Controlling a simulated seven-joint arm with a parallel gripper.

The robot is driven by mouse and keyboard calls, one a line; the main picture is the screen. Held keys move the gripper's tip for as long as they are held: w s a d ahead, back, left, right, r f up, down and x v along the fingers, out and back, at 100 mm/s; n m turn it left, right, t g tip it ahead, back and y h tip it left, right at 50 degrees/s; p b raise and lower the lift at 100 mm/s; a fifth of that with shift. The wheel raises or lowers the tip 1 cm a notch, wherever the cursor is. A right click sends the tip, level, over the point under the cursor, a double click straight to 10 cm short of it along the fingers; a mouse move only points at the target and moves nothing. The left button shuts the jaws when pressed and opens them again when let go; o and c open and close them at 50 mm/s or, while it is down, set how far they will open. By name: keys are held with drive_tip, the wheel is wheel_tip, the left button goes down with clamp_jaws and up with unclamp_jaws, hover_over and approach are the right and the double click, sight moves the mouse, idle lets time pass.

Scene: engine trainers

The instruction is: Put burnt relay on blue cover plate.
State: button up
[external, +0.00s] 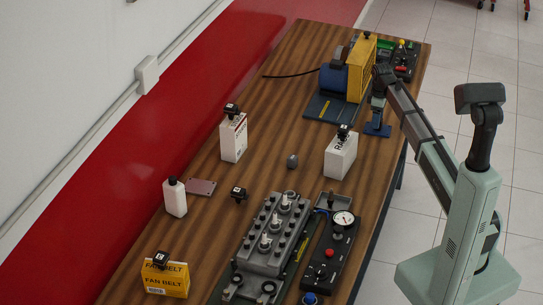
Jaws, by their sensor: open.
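Several small black cubes with pale labels could be relays; I cannot tell which is burnt. One (239,194) lies on the bare table. Others sit on the left white box (232,110), the right white box (343,131), the fan belt box (160,259) and the yellow-and-blue machine (367,35). My gripper (378,102) is open at the far end of my arm, right of the machine, small and partly unclear. It appears apart from the cubes.
A grey engine block (272,237) and a black gauge panel (334,248) fill the table's near right. A white bottle (175,198), a brownish plate (201,187) and a grey knob-like piece (292,161) stand mid-table. A cable (290,75) runs left from the machine.

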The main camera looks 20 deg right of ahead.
wheel_tip(320, 180, up, 11)
idle(0.4)
